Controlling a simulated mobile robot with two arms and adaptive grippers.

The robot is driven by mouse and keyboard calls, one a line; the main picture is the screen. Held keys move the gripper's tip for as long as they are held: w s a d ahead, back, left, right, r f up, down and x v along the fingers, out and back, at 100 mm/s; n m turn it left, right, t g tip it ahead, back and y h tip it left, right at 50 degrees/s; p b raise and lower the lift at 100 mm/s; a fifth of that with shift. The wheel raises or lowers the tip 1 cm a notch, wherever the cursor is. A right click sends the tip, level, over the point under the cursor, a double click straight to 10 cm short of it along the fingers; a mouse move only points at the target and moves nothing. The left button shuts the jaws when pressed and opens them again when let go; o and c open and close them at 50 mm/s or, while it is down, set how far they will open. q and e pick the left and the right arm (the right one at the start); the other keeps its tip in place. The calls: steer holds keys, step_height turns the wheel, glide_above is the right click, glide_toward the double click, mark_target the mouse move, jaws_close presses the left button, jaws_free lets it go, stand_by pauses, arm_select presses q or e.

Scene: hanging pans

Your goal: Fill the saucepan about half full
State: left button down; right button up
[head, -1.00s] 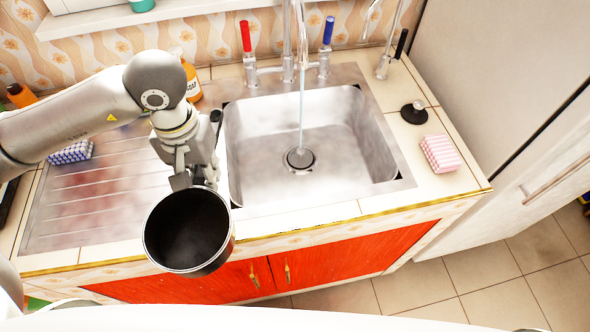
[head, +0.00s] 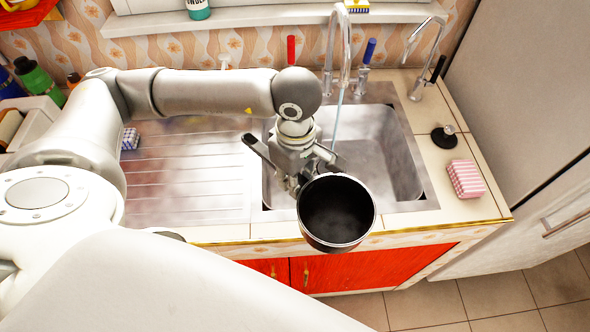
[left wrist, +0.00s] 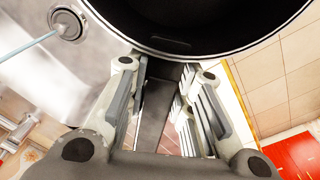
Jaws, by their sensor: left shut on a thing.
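The dark saucepan (head: 338,214) hangs upright over the front edge of the sink (head: 405,165); no water can be made out in its dark inside. My left gripper (head: 302,180) is shut on its handle, just behind the pan. In the left wrist view the pan's rim (left wrist: 228,54) fills the top, and the handle (left wrist: 152,112) lies between my fingers. A thin water stream (head: 337,123) runs from the faucet (head: 345,45) into the sink, behind and apart from the pan. The drain (left wrist: 66,24) shows in the left wrist view. My right gripper is out of view.
Red (head: 291,50) and blue (head: 369,50) tap handles flank the faucet. A second small faucet (head: 432,45), a black stopper (head: 444,137) and a pink checked sponge (head: 466,179) are on the right. The drainboard (head: 185,175) at left is mostly clear.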

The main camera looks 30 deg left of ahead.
arm_select(q)
steer(key=n, duration=0.1)
steer(key=n+p, duration=0.1)
steer(key=n, duration=0.3)
steer(key=shift+s+r, duration=0.1)
steer(key=shift+s, duration=0.15)
steer(key=n+p, duration=0.1)
steer(key=n, duration=0.1)
steer(key=shift+d+n, duration=0.1)
steer(key=shift+n, duration=1)
steer(key=w+a+f+b, duration=0.1)
steer(key=w+a+b, duration=0.2)
steer(key=w, duration=0.6)
steer(key=w+a+f+b, duration=0.2)
steer(key=w+a+b, duration=0.1)
steer(key=w+a, duration=0.3)
steer(key=w, duration=0.2)
steer(key=shift+w+f, duration=0.15)
steer(key=shift+w, duration=0.25)
stand_by(2.4)
